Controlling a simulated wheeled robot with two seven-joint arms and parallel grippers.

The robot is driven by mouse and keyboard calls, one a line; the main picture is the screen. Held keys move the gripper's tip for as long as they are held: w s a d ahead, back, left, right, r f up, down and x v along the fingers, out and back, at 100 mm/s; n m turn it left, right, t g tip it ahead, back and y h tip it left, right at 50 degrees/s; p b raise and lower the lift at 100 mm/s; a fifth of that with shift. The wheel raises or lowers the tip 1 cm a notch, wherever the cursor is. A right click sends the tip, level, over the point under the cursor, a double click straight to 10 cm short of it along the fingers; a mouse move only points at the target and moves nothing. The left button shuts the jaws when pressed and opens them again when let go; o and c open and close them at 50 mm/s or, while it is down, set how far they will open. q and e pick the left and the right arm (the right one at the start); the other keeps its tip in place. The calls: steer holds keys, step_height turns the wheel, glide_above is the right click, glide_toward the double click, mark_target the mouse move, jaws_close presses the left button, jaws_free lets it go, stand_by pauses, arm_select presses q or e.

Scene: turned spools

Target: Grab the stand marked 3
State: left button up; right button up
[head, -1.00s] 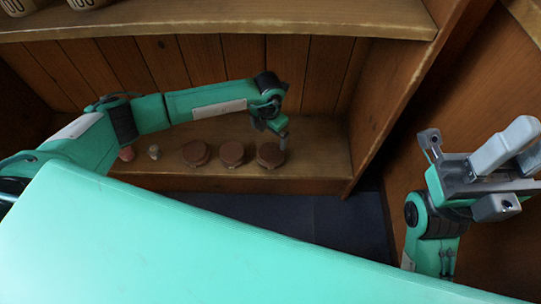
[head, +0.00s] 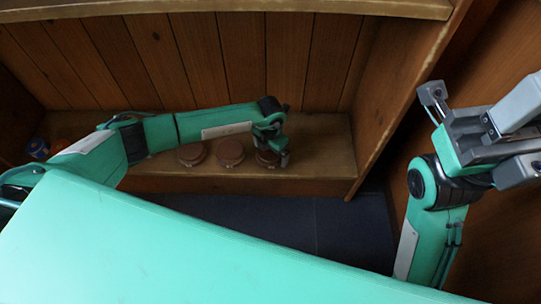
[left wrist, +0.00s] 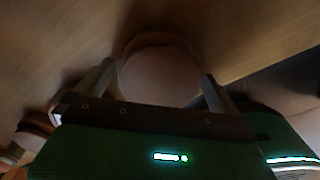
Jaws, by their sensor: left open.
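Three brown round stands sit in a row on the lower shelf: a left one (head: 191,154), a middle one (head: 230,152) and a right one (head: 265,158). No number is readable on any of them. My left gripper (head: 277,156) is at the right stand and partly covers it. In the left wrist view, the open left gripper (left wrist: 160,80) has one finger on each side of a round stand (left wrist: 158,72); I cannot tell whether they touch it. My right gripper (head: 490,130) is raised at the right, away from the stands, its fingers partly cut off by the frame.
The lower shelf (head: 325,150) has free room right of the stands, up to the side wall (head: 395,105). An upper shelf board (head: 300,7) hangs above my left arm.

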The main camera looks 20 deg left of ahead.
arm_select(q)
steer(key=shift+f, duration=0.1)
steer(key=c, duration=0.8)
steer(key=shift+c, duration=0.2)
